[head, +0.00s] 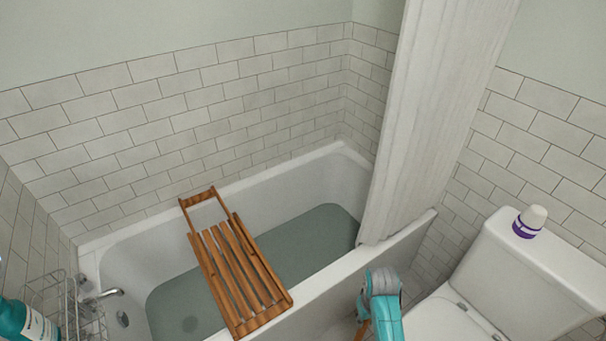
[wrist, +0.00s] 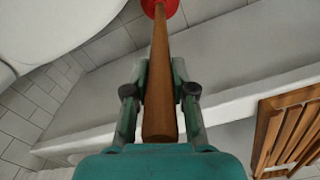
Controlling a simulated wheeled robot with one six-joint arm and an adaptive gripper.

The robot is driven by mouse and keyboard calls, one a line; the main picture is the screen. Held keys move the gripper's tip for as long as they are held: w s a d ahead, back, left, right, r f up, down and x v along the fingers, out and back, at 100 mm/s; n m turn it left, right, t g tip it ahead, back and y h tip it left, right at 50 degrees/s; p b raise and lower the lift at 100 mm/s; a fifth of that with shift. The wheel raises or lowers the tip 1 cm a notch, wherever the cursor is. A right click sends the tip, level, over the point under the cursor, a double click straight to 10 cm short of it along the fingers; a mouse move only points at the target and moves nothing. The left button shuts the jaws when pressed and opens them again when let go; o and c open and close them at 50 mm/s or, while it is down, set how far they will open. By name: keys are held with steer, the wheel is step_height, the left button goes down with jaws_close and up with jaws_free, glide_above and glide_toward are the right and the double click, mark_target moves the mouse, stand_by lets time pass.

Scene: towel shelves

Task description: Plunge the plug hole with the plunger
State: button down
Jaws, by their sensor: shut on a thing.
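The plunger (wrist: 161,50) has a brown wooden handle and a red cup, which is cut off at the top of the wrist view. My gripper (wrist: 160,90) is shut on the handle, with one finger on each side. In the head view, my teal arm (head: 383,305) is at the bottom, outside the bathtub near its front rim. Only a small brown piece of the plunger (head: 362,329) shows beside it, and the cup is hidden. The plug hole (head: 190,324) appears as a faint dark spot under the water at the tub's left end, well left of my gripper.
The white bathtub (head: 320,312) holds shallow water. A wooden rack (head: 235,270) lies across its rims, between my arm and the plug hole. A curtain (head: 425,110) hangs at the right end. A toilet (head: 520,265) stands right. A wire caddy (head: 75,310) and tap (head: 103,295) are left.

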steer(key=shift+w+r+m, duration=0.25)
steer(key=shift+r+m, duration=0.35)
steer(key=shift+m, duration=0.6)
steer(key=shift+a, duration=0.1)
stand_by(0.4)
